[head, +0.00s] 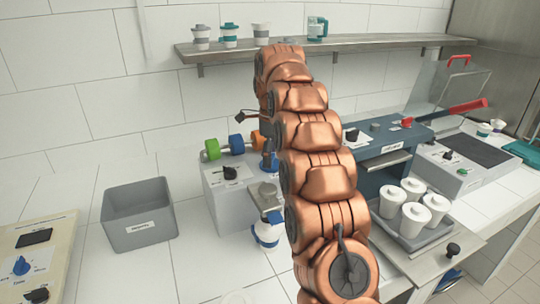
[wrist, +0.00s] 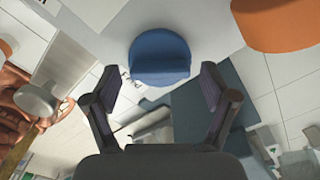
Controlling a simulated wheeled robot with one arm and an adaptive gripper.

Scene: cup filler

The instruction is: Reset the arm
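My copper arm (head: 315,165) rises through the middle of the head view, bent in several segments. It hides part of the machine behind it. My gripper (wrist: 163,88) shows in the wrist view with its two dark fingers spread wide apart. A blue knob (wrist: 160,55) is centred just past the fingertips; I see no finger touching it. A larger orange knob (wrist: 276,22) is at the upper right of that view.
A grey bin (head: 138,216) stands on the white counter to the left. The filler machine (head: 228,188) has green (head: 212,149) and blue (head: 236,144) knobs. Lidded white cups (head: 414,218) stand on a tray at right. A shelf (head: 350,43) with cups runs along the wall.

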